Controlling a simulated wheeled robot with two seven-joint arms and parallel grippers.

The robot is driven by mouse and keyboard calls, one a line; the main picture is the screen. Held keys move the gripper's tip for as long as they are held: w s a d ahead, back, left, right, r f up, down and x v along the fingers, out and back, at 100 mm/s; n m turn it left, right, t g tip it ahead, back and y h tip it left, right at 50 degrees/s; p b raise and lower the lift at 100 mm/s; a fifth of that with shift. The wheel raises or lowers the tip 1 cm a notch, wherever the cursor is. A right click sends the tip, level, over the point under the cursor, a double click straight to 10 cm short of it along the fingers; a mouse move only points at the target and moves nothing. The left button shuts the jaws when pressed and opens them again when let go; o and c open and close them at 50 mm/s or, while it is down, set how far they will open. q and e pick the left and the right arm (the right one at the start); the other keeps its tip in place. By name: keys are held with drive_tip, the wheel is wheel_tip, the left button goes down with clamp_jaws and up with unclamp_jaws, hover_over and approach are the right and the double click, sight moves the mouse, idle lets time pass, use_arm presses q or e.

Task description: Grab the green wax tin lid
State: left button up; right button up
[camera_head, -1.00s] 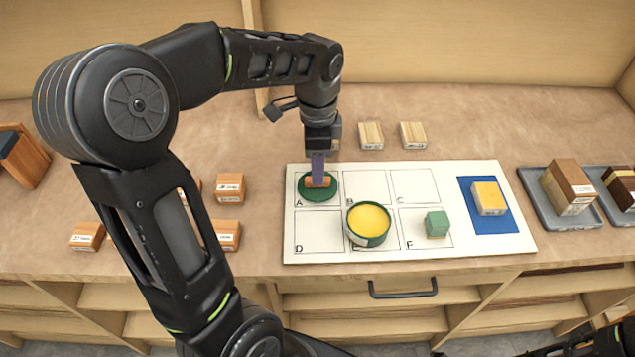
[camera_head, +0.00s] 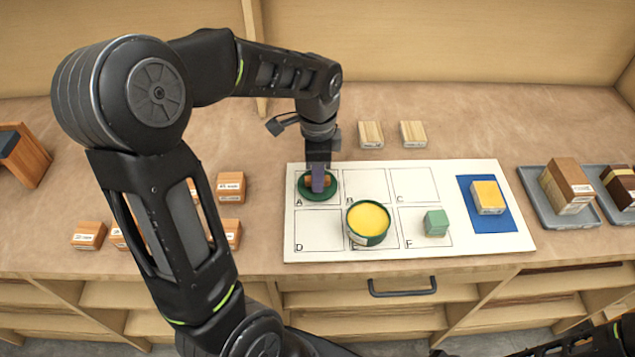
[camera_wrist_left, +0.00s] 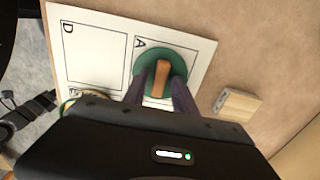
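The green wax tin lid (camera_head: 319,194) lies in square A of the white board and has a wooden handle on top. In the left wrist view the lid (camera_wrist_left: 143,63) and its handle (camera_wrist_left: 161,75) show between my fingers. My left gripper (camera_head: 318,186) is down at the lid. Its two fingers are open, one on each side of the handle, with small gaps showing in the left wrist view (camera_wrist_left: 160,84). In the head view the fingers hide part of the handle. My right gripper is not visible.
On the white board (camera_head: 320,232), an open tin of yellow wax (camera_head: 368,222) stands in square E and a green block (camera_head: 436,222) in F. A yellow-topped block (camera_head: 488,197) sits on a blue patch (camera_head: 502,223). Two pale blocks (camera_head: 371,135) lie behind the board. Squares B and C are empty.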

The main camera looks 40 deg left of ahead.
use_arm(q)
clamp_jaws()
drive_tip(key=shift+r, duration=0.1)
idle(0.4)
wheel_tip(320, 180, up, 10)
drive_tip(key=shift+b, duration=0.4)
idle(0.5)
